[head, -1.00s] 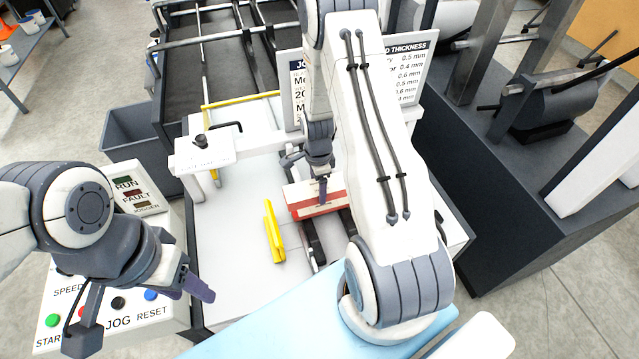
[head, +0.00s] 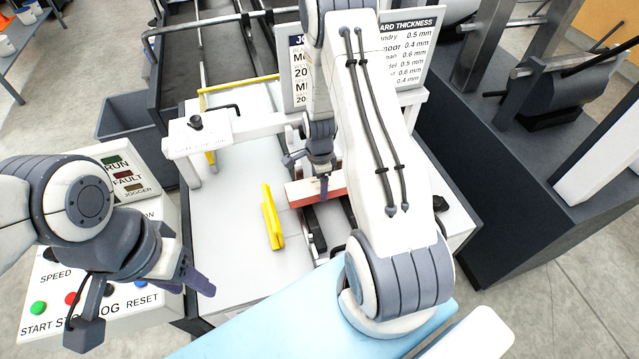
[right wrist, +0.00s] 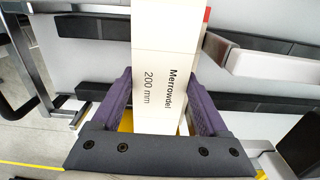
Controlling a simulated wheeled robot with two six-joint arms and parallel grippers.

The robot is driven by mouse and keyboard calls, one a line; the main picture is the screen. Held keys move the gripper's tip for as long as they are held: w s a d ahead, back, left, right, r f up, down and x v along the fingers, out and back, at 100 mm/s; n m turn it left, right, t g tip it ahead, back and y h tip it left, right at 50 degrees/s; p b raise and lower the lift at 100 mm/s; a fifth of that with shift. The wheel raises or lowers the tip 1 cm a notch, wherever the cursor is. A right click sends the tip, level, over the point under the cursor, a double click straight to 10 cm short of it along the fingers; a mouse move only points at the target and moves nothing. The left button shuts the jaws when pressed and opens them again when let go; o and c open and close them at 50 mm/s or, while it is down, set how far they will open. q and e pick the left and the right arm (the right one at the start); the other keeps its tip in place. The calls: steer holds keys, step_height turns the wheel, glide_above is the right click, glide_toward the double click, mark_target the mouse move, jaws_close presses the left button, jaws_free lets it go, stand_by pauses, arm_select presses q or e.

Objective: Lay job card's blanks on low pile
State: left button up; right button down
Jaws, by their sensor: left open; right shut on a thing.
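My right gripper (head: 323,182) is shut on a white blank with a red side (head: 327,197). In the right wrist view the blank (right wrist: 165,40) stands between the purple fingers of the gripper (right wrist: 163,110) and reads "Merrowdel 200 mm". The blank is over the dark rails (head: 314,230) of the white machine bed; I cannot tell whether it touches them. The job card (head: 299,75) stands behind, partly hidden by my right arm; "Me" and "20" show. My left gripper (head: 145,305) is open and empty above the control panel. I cannot make out the low pile.
A yellow bar piece (head: 272,218) stands on the bed left of the blank. The board thickness sign (head: 405,55) stands behind my right arm. The control panel (head: 60,260) with buttons is at left. A white bracket (head: 200,138) crosses the bed's left side.

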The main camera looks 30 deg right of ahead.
steer(key=shift+f+b, duration=0.5)
steer(key=shift+f, duration=0.15)
jaws_free()
steer(key=shift+r, duration=0.1)
step_height(320, 180, up, 10)
steer(key=shift+r+b, duration=0.2)
steer(key=shift+b, duration=0.85)
